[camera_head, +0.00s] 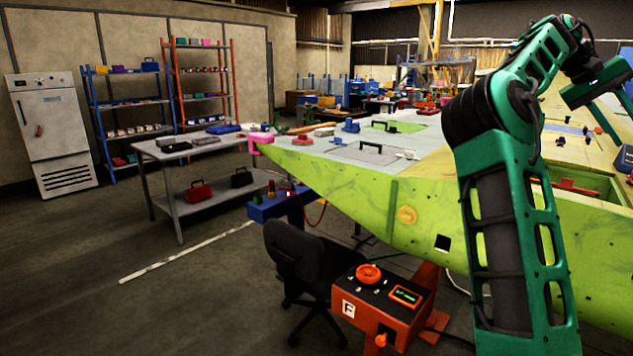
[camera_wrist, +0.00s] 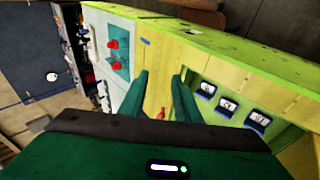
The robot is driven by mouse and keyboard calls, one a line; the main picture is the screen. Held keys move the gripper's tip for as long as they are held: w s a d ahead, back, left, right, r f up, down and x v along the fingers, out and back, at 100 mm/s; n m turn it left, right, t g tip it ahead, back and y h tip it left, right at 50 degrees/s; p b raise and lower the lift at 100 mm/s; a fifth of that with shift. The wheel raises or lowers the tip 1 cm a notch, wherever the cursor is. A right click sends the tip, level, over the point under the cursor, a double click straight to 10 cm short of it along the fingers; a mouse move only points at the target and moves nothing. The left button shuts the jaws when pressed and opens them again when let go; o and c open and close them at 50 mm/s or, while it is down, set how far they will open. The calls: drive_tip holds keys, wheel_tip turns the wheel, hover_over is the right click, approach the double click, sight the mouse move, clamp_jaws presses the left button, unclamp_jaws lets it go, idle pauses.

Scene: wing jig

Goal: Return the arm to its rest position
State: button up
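My green arm rises at the right of the head view and bends over the wing jig, a large yellow-green structure (camera_head: 370,205). My gripper shows in the wrist view (camera_wrist: 158,92), with two green fingers held apart and nothing visible between them. In the head view the fingers are not clear, as the arm's end reaches the right edge. The wing's surface (camera_wrist: 230,50) lies beyond the fingertips in the wrist view. I cannot tell whether the fingers touch it.
An orange control box (camera_head: 385,300) and a black chair (camera_head: 300,260) stand before the wing. A grey table (camera_head: 190,150) holding cases stands left. Shelves (camera_head: 125,103) and a white cabinet (camera_head: 52,130) line the back wall. The floor at left front is clear.

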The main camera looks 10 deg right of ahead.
drive_tip(key=s+a+f+t+y, duration=0.25)
drive_tip(key=s+a+f, duration=0.2)
drive_tip(key=f, duration=0.45)
drive_tip(key=s+a+f+t+y, duration=0.25)
drive_tip(key=a+f, duration=0.25)
drive_tip(key=f, duration=0.3)
drive_tip(key=s+a+f+n, duration=0.1)
drive_tip(key=s+a+f, duration=0.3)
drive_tip(key=a, duration=0.6)
drive_tip(key=s+a+f+n+y, duration=0.1)
drive_tip(key=s+a+f, duration=0.3)
drive_tip(key=a, duration=0.6)
drive_tip(key=s+a+f+n+y, duration=0.1)
drive_tip(key=s+a+f, duration=0.3)
drive_tip(key=a+f, duration=0.3)
drive_tip(key=a, duration=0.3)
drive_tip(key=shift+s+a+n, duration=0.2)
drive_tip(key=shift+s+n, duration=0.1)
drive_tip(key=shift+s, duration=0.05)
